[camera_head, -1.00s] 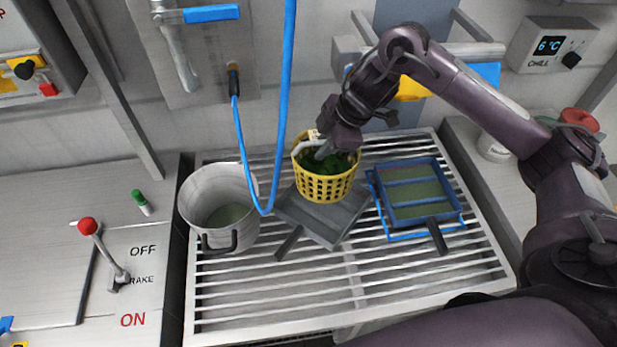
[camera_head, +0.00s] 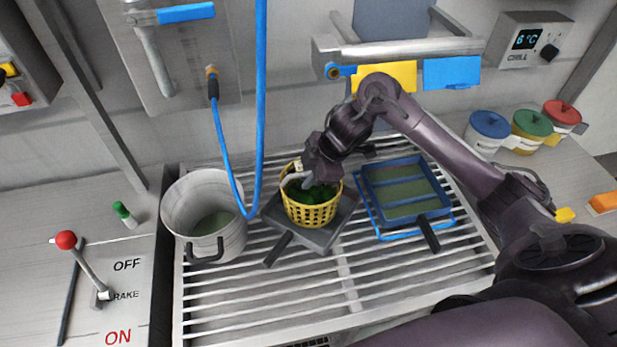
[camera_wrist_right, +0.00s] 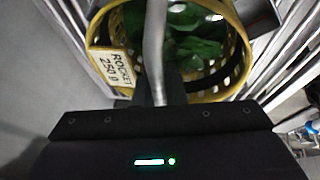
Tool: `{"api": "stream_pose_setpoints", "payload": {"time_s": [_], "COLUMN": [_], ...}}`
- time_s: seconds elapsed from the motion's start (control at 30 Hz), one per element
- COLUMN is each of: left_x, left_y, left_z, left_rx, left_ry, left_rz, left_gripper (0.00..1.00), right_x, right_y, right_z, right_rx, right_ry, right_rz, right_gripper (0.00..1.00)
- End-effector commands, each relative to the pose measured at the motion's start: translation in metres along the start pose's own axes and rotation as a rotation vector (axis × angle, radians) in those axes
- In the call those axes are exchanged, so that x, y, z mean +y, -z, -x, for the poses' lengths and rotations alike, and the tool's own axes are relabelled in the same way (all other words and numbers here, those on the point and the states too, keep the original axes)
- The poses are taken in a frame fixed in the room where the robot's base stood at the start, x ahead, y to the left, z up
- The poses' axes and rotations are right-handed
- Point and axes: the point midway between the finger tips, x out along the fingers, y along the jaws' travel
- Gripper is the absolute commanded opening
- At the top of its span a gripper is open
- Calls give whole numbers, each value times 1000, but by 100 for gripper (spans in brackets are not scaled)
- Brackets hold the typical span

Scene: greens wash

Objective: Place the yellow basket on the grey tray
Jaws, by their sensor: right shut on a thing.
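The yellow basket (camera_head: 310,212) holds green leaves and sits over the grey tray (camera_head: 322,238), upright or nearly so. Whether its base touches the tray I cannot tell. The tray has a dark handle pointing front left and lies on the slatted rack. My right gripper (camera_head: 308,180) is at the top of the basket, shut on its pale handle. In the right wrist view the handle runs up from between the fingers (camera_wrist_right: 158,90). The basket (camera_wrist_right: 240,70) shows there with its leaves and a "ROCKET 250 g" label. My left gripper is not in view.
A metal pot (camera_head: 205,215) stands close left of the tray, with a blue hose (camera_head: 228,165) hanging over it. A blue-framed tray (camera_head: 405,190) lies to the right. The front of the slatted rack (camera_head: 270,310) is clear. Lidded containers (camera_head: 488,130) stand at the back right.

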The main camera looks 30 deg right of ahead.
Motion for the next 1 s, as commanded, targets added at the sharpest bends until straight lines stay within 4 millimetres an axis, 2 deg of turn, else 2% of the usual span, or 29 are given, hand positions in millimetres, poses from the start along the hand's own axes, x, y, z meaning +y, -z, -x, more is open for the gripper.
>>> {"api": "stream_pose_setpoints", "payload": {"time_s": [0.23, 0.27, 0.4, 0.77, 0.87, 1.0], "left_x": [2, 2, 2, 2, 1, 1], "left_y": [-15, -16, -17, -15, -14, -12], "left_z": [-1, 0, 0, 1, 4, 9], "left_rx": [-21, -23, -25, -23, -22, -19], "left_ry": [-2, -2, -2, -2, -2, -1], "left_rz": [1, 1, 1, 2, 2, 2], "left_gripper": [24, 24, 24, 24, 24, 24], "right_x": [0, -1, -1, 1, 2, 3], "right_y": [0, -1, -1, 1, 0, 0], "right_z": [-1, -2, -2, 3, 15, 44], "right_rx": [1, 0, 0, 1, -3, -4], "right_ry": [-1, 1, 1, -2, -5, -7], "right_rz": [1, 1, 1, 1, 3, 5], "right_gripper": [0, 13, 31, 32, 32, 32]}}
